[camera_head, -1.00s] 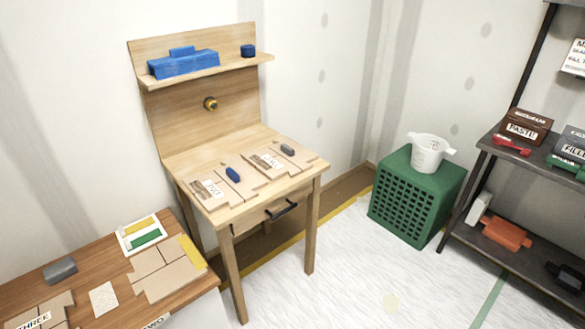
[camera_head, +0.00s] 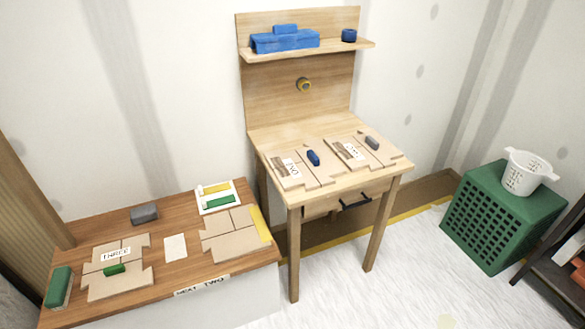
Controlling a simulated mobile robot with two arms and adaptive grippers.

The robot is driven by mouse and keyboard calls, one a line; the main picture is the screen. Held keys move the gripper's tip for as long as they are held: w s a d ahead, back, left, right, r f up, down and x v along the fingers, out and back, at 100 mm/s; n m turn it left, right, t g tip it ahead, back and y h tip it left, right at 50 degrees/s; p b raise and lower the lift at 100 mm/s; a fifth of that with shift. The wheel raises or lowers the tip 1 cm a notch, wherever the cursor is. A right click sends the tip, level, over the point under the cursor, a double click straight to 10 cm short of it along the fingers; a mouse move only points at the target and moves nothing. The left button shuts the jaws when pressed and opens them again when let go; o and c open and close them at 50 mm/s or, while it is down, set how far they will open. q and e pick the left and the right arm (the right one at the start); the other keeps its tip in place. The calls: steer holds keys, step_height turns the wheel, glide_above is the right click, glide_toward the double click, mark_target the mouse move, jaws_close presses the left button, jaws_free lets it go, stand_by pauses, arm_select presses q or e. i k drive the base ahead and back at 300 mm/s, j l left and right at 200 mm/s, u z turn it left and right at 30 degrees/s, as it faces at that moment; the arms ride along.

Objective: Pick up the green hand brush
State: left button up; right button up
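A green block-shaped thing with a pale underside (camera_head: 58,287), which looks like the green hand brush, lies at the left front corner of the low wooden table (camera_head: 150,293). A smaller green piece (camera_head: 114,269) lies on the cardboard-coloured board labelled THREE, to its right. I cannot tell for certain which of the two is the hand brush. Neither of my grippers is in view.
The low table also holds a grey block (camera_head: 144,214), a white card (camera_head: 175,247) and a tray with yellow and green strips (camera_head: 218,197). A taller wooden desk (camera_head: 265,139) stands to its right.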

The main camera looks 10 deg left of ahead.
mark_target(57, 299)
steer(key=k+u, duration=0.1)
steer(key=u, duration=1.9)
steer(key=i+j, duration=0.1)
steer(key=i, duration=0.15)
